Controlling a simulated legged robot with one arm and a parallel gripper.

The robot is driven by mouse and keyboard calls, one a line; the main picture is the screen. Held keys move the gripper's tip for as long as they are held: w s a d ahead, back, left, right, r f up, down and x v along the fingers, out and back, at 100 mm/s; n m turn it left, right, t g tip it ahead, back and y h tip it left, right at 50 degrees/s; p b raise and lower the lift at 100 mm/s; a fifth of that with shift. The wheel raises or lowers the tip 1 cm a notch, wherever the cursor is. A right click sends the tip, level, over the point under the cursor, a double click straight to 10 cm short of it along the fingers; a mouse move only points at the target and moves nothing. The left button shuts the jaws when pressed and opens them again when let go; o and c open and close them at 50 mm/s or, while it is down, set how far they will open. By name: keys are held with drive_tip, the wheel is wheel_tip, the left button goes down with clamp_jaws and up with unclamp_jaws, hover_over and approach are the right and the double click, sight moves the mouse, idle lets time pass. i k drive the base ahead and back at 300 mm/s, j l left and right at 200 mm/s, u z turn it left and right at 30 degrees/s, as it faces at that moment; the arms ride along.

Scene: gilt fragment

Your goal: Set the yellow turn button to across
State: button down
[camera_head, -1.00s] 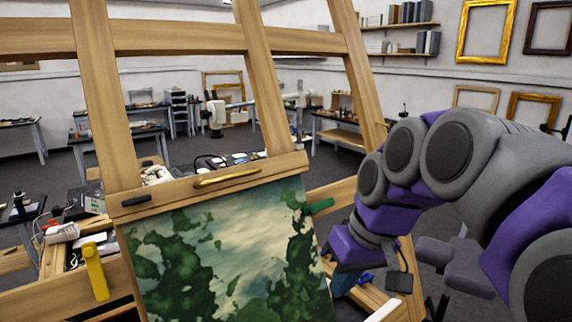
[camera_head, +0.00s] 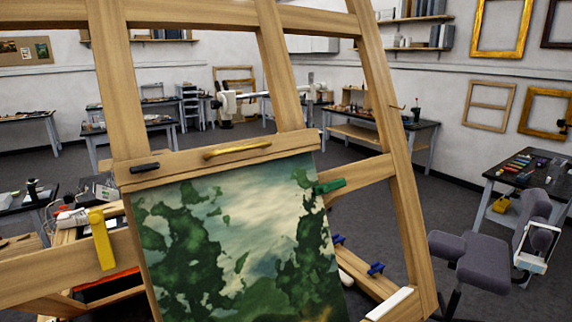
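The yellow turn button (camera_head: 101,238) is on the left of the easel (camera_head: 60,262), on its lower wooden crossbar beside the painting's left edge. It stands nearly upright, its long side running up and down the picture with a slight tilt. The painting (camera_head: 235,240), a green and pale landscape, rests on the easel just right of it, with a narrow gap between them. My gripper is not in view.
A black bar (camera_head: 145,168) and a brass bar (camera_head: 238,150) lie lengthwise along the rail above the painting. A green bar (camera_head: 329,186) is at its right edge. A white bar (camera_head: 390,303) is lower right. A grey stool (camera_head: 470,258) stands at right.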

sight(95, 217)
drive_tip(key=u, duration=1.65)
